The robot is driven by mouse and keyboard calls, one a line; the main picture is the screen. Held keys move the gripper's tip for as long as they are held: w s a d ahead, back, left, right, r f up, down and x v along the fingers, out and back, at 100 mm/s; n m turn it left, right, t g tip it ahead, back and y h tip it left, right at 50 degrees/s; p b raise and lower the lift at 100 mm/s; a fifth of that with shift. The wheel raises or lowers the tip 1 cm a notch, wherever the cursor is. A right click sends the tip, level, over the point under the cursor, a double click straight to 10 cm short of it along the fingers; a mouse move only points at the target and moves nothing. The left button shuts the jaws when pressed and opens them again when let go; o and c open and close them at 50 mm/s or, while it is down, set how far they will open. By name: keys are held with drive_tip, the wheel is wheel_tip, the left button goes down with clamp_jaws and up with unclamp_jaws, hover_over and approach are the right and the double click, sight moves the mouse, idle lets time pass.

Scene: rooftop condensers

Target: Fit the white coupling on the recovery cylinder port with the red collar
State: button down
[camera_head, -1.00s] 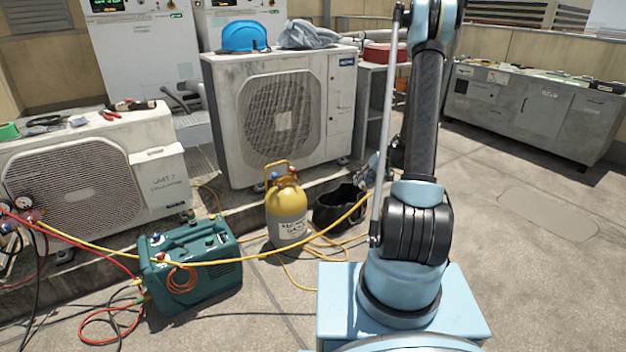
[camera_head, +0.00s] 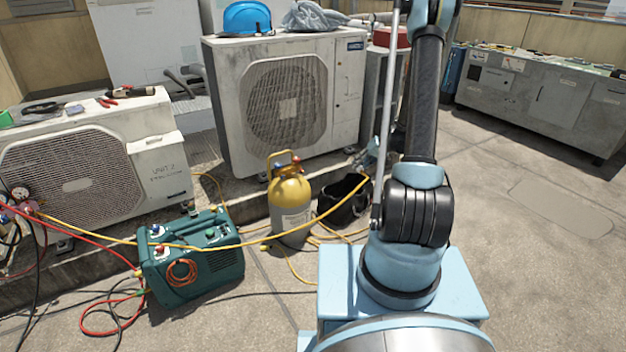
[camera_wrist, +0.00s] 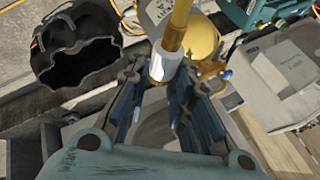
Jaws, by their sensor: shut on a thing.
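The recovery cylinder (camera_head: 290,217), yellow above and grey below, stands upright on the ground left of my arm. The coupling is apart from the cylinder ports, and the red collar is not visible there.
A black open bag (camera_head: 346,202) sits right of the cylinder and also shows in the wrist view (camera_wrist: 75,47). A green recovery machine (camera_head: 192,262) stands at left. The yellow hose sags across in front of the cylinder. A condenser (camera_head: 285,105) stands behind; open floor lies at right.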

sight(301, 171)
drive_tip(key=w+a+f+n+g, duration=0.1)
drive_tip(key=w+a+f, duration=0.2)
drive_tip(key=a, duration=0.5)
drive_tip(key=w+a+f+n, duration=0.1)
drive_tip(key=w+a+f, duration=0.2)
drive_tip(key=a, duration=0.4)
drive_tip(key=w+a+f+n+g, duration=0.1)
drive_tip(key=w+a+f, duration=0.3)
drive_tip(key=a, duration=0.4)
drive_tip(key=shift+a+f+n+g+y, duration=0.3)
drive_tip(key=shift+f+n, duration=0.2)
drive_tip(key=shift+f, duration=0.2)
drive_tip(key=shift+a, duration=0.1)
drive_tip(key=shift+w+a, duration=0.4)
drive_tip(key=shift+w, duration=0.2)
drive_tip(key=shift+w+a, duration=0.35)
drive_tip(key=shift+w, duration=0.2)
idle(1.7)
drive_tip(key=c, duration=1.3)
unclamp_jaws()
drive_tip(key=shift+c, duration=0.2)
drive_tip(key=shift+s, duration=0.1)
